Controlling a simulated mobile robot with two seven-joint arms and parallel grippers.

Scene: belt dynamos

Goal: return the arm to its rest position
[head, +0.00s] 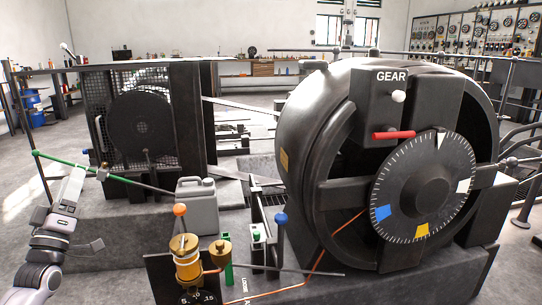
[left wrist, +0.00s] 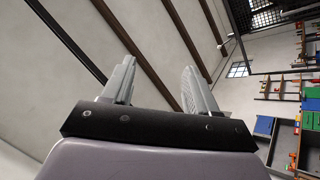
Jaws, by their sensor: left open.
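My left arm comes in from the lower left of the head view. Its gripper (head: 74,174) points upward, in front of the green-and-black rail at the left. In the left wrist view the two grey fingers of this gripper (left wrist: 159,70) stand apart with nothing between them. They point toward a pale surface crossed by dark beams. I cannot tell from the head view whether the gripper touches the rail. My right gripper does not show in either view.
The green-and-black rail (head: 120,178) runs close to my left gripper. A grey jerrycan (head: 198,206) and a brass oiler (head: 186,262) stand to its right. The large dark GEAR machine (head: 340,130) fills the right. Open floor (head: 30,170) lies at the far left.

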